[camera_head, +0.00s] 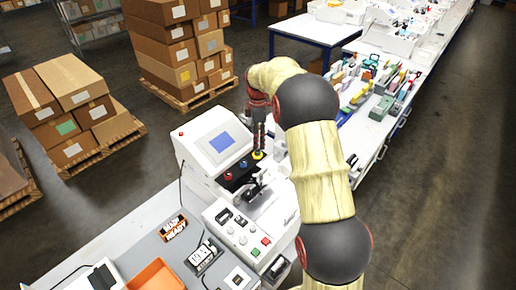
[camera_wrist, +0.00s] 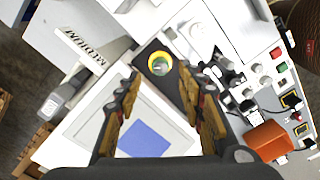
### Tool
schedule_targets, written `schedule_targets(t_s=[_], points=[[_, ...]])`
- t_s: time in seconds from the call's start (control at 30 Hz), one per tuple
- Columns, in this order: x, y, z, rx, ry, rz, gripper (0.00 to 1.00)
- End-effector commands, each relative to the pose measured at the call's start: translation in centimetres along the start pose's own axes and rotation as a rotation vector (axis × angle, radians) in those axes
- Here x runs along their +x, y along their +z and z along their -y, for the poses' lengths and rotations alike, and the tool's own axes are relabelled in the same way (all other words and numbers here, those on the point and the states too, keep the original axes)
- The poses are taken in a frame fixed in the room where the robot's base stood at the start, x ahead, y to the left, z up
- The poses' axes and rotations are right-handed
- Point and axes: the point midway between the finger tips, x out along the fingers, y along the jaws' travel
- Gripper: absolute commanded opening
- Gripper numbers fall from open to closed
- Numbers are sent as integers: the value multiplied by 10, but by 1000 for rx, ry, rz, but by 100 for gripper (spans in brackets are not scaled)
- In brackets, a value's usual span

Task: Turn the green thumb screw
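A round green knob with a yellow ring (camera_wrist: 159,64), which looks like the green thumb screw, sits on a dark panel of the white machine. In the head view only its yellow edge (camera_head: 258,155) shows, under my fingers. My gripper (camera_wrist: 163,84) is open and empty, with one finger on each side of the picture and the knob just beyond the fingertips, between their lines. In the head view my gripper (camera_head: 259,146) points down at the knob from above. I cannot tell whether the fingertips touch it.
The white machine has a blue screen (camera_head: 222,141). A red button (camera_head: 228,176) and a blue button (camera_head: 243,164) stand beside the knob. A control box (camera_head: 237,233) stands in front, and an orange tray (camera_head: 156,275) lies at the bench's front. Boxes are stacked on pallets behind.

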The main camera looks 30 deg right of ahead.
Motion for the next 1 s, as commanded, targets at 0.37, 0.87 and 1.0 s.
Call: schedule_targets(t_s=[0.37, 0.87, 1.0], points=[[48, 0, 0, 2, 0, 0, 39], [53, 0, 0, 2, 1, 0, 30], [53, 0, 0, 2, 1, 0, 22]])
